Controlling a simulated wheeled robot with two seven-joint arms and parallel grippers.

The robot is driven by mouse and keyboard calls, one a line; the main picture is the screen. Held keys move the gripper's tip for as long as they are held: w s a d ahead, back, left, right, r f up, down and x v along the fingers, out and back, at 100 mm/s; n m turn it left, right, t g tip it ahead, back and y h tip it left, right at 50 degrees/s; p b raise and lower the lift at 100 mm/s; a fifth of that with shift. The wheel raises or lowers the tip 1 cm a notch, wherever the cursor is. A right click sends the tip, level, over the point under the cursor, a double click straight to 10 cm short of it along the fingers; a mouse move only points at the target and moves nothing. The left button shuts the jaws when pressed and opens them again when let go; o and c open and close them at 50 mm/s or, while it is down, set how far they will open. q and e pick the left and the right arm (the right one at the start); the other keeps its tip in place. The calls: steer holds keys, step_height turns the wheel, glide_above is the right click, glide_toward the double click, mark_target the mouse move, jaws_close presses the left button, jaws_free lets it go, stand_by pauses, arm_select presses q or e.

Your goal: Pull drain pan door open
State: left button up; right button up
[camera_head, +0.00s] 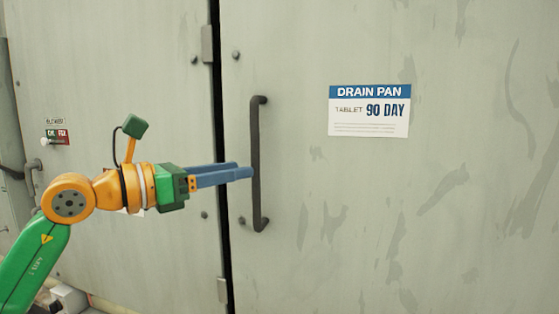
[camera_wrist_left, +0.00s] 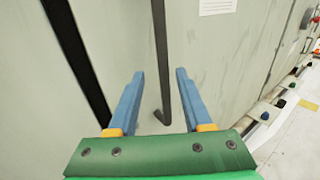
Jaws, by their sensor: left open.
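The drain pan door (camera_head: 460,200) is a large grey-green panel with a "DRAIN PAN" label (camera_head: 369,111) on it. Its dark vertical bar handle (camera_head: 256,190) is near the door's left edge. My left gripper (camera_head: 245,170) comes from the left at the handle's middle height, its blue fingers level and pointing right. In the left wrist view the fingers (camera_wrist_left: 160,74) are open, with the handle (camera_wrist_left: 160,50) showing in the space between them. I cannot tell whether the fingers touch the handle. My right gripper is out of view.
A dark vertical gap (camera_head: 222,200) runs between the door and the left panel (camera_head: 160,60). In the left wrist view, a low edge (camera_wrist_left: 262,130) with objects and a pale floor (camera_wrist_left: 300,140) lie to the right.

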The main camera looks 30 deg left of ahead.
mark_target(252, 165)
arm_select(q)
steer(key=w+p, duration=0.1)
steer(key=w+d+r+p, duration=0.1)
steer(key=p, duration=0.1)
steer(key=shift+w+d+r, duration=0.15)
steer(key=shift+w+d, duration=0.15)
steer(key=shift+w+d+f, duration=0.15)
steer(key=shift+w, duration=0.3)
steer(key=shift+w+d+f, duration=0.15)
steer(key=shift+w, duration=0.25)
steer(key=shift+w+f, duration=0.15)
steer(key=shift+w, duration=0.1)
steer(key=shift+s, duration=0.2)
jaws_close()
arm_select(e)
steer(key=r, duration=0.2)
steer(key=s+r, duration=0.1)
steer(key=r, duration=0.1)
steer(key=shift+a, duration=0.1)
